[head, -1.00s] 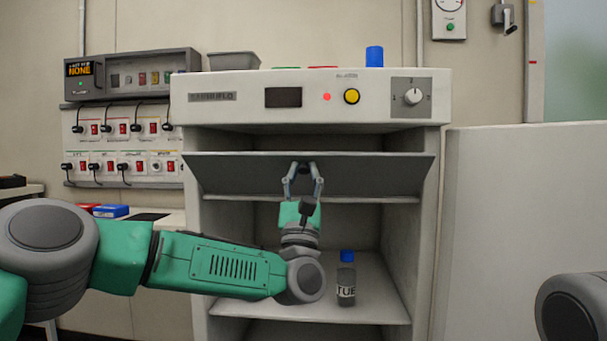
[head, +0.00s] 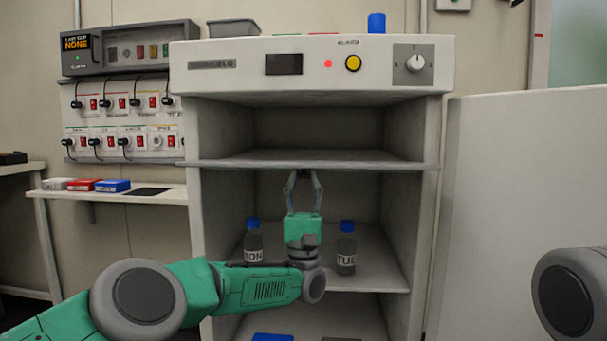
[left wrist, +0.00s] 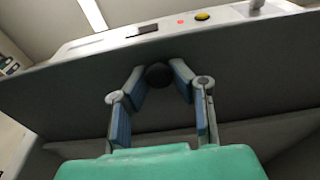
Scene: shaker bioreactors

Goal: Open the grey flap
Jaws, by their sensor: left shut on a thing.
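The grey flap (head: 310,164) spans the upper compartment of the white cabinet (head: 215,62). In the head view it stands out about level, seen nearly edge-on, with the compartment open above it. In the left wrist view the flap's dark face (left wrist: 70,95) fills the middle. My left gripper (head: 304,175) is just below the flap's front edge. Its fingers (left wrist: 160,78) are closed around a dark round knob (left wrist: 158,75) on the flap. My right gripper is out of view.
Two blue-capped bottles, one on the left (head: 253,242) and one on the right (head: 346,248), stand on the shelf below, either side of my left wrist. A large white door or panel (head: 530,200) stands at right. A side table (head: 165,195) with small boxes is at left.

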